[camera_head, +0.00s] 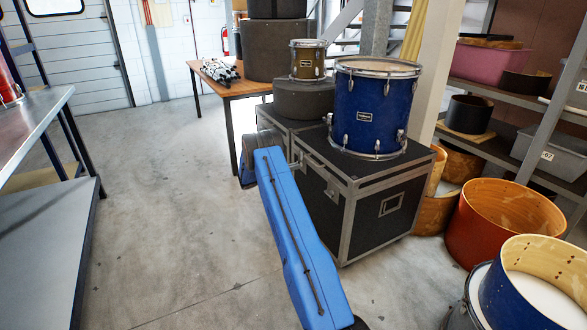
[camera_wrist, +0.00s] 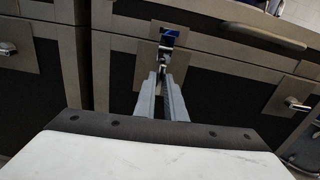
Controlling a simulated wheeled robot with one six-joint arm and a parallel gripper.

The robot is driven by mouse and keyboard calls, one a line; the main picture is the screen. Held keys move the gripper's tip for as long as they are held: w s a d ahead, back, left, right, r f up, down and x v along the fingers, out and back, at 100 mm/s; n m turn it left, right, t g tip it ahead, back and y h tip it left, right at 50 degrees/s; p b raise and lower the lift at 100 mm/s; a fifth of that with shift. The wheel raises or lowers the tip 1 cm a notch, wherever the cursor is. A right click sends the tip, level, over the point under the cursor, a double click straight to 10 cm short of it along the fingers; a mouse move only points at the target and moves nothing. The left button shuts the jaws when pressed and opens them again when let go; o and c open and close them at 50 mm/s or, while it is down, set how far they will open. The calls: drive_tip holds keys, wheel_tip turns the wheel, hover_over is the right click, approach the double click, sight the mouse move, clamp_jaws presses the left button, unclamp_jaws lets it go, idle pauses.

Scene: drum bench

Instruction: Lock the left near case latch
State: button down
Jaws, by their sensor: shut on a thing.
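The black flight case (camera_head: 365,210) with silver edging stands on the floor right of my arm in the head view. In the wrist view its dark front panels (camera_wrist: 110,78) and metal strips fill the picture. The latch (camera_wrist: 170,36) is a small metal fitting on a plate, with a blue patch, near the top centre. My gripper (camera_wrist: 164,72) points straight at it, its fingers close together and shut on the latch's lower part. The fingertips hide part of that piece. In the head view my blue arm reaches toward the case and my gripper is hidden.
A blue drum (camera_head: 370,108) stands on the case. A handle bar (camera_wrist: 264,37) and another metal fitting (camera_wrist: 298,104) are right of the latch. Drum shells (camera_head: 505,220) crowd the floor at right. A workbench (camera_head: 40,110) is at left. The floor between is clear.

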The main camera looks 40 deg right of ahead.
drive_tip(key=c, duration=1.8)
unclamp_jaws()
drive_tip(key=shift+c, duration=0.2)
drive_tip(key=v, duration=1.7)
drive_tip(key=shift+w+a, duration=0.15)
drive_tip(key=shift+a, duration=0.1)
drive_tip(key=shift+r, duration=0.1)
